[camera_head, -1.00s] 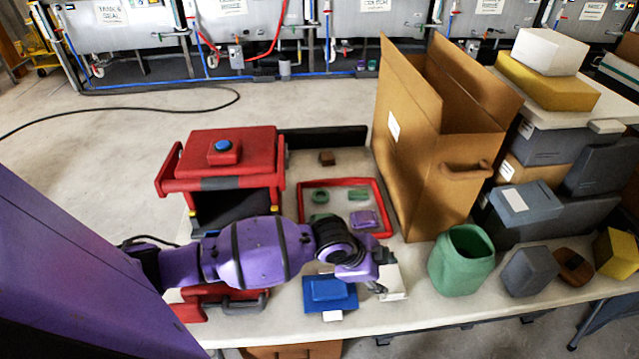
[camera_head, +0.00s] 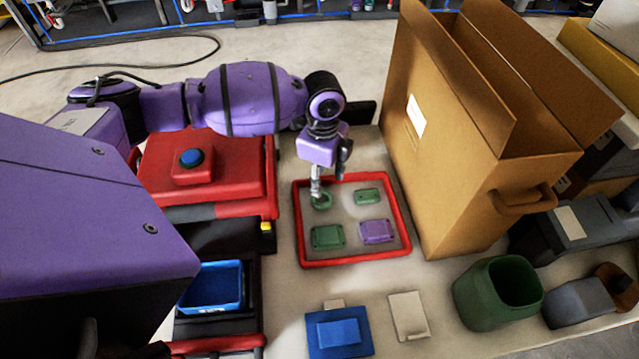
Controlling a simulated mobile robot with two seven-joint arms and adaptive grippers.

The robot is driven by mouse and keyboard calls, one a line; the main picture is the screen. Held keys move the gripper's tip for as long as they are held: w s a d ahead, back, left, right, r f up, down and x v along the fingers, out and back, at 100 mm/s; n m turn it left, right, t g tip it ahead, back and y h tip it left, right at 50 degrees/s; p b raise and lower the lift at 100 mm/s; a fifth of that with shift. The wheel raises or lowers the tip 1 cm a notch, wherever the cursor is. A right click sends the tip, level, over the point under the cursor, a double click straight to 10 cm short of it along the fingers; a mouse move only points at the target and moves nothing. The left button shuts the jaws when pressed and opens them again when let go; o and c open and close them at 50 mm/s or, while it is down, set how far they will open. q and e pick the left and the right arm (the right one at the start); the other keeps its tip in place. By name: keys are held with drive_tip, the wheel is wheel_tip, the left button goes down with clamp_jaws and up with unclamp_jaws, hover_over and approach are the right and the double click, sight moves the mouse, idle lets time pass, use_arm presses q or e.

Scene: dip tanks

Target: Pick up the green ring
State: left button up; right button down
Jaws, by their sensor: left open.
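The green ring (camera_head: 322,202) lies in the back left part of the red-rimmed tray (camera_head: 299,232) on the table. My left gripper (camera_head: 327,186) points down over it and is open. One finger reaches down at the ring and hides part of it; I cannot tell whether they touch. My right gripper is not in view.
The tray also holds a small green block (camera_head: 368,196), a green plate (camera_head: 327,237) and a purple plate (camera_head: 377,231). A tall open cardboard box (camera_head: 450,190) stands right of the tray. A red press-like device (camera_head: 235,185) stands left. A green container (camera_head: 480,300) stands front right.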

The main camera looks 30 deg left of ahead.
sight(321, 204)
use_arm(q)
drive_tip(key=shift+s+f, duration=0.15)
drive_tip(key=shift+f, duration=0.65)
drive_tip(key=shift+s+f, duration=0.15)
drive_tip(key=shift+f, duration=0.65)
wheel_tip(321, 204, down, 4)
drive_tip(key=shift+a+f, duration=0.1)
drive_tip(key=c, duration=0.9)
